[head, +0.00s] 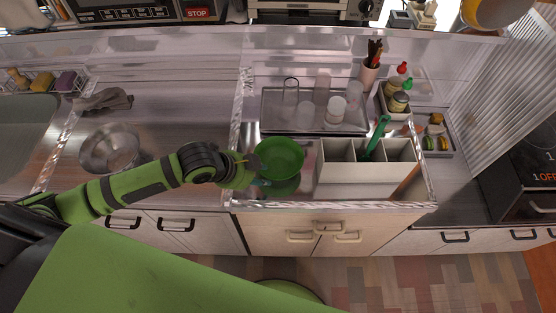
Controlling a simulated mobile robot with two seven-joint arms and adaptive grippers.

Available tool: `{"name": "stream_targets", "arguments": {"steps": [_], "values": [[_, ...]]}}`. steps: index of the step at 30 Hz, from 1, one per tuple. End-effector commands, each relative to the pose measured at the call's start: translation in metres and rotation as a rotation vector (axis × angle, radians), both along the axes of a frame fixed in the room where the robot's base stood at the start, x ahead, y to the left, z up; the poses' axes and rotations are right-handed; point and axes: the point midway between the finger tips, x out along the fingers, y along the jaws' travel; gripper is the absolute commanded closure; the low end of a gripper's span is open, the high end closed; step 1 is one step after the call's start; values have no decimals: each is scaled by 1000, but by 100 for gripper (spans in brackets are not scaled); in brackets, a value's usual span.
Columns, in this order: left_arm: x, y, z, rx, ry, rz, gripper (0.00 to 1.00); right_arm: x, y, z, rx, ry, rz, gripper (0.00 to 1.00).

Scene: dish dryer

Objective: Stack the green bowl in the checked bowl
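The green bowl (281,155) is in the middle of the head view, to the left of the white divided holder, with its open top facing up. My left gripper (258,167) is at the bowl's left rim and seems to touch it. The fingers are small and partly hidden, so I cannot tell if they are closed on the rim. A darker green patch, perhaps a reflection, shows just below the bowl. I cannot make out a checked bowl. My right gripper is not in view.
A white divided holder (337,171) with a green utensil stands right of the bowl. Behind is a tray (270,115) with glasses. A metal bowl (109,149) and a grey cloth (103,99) are at left.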

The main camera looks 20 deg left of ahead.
Motion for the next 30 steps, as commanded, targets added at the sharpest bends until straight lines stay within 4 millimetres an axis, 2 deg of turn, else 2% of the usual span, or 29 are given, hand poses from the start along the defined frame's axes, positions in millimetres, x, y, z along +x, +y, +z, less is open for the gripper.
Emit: {"name": "stream_targets", "arguments": {"steps": [11,18,27,28,29,30], "values": [[16,-17,-26,-1,1,-2,65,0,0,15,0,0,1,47],[28,-29,-50,1,1,-2,65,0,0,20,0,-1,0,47],[30,-30,-55,2,-1,-3,65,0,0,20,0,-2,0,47],[30,-30,-55,2,-1,-3,69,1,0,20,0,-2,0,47],[30,-30,-55,2,-1,-4,81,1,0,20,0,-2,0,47],[30,-30,-55,2,-1,-4,97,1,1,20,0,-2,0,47]]}}
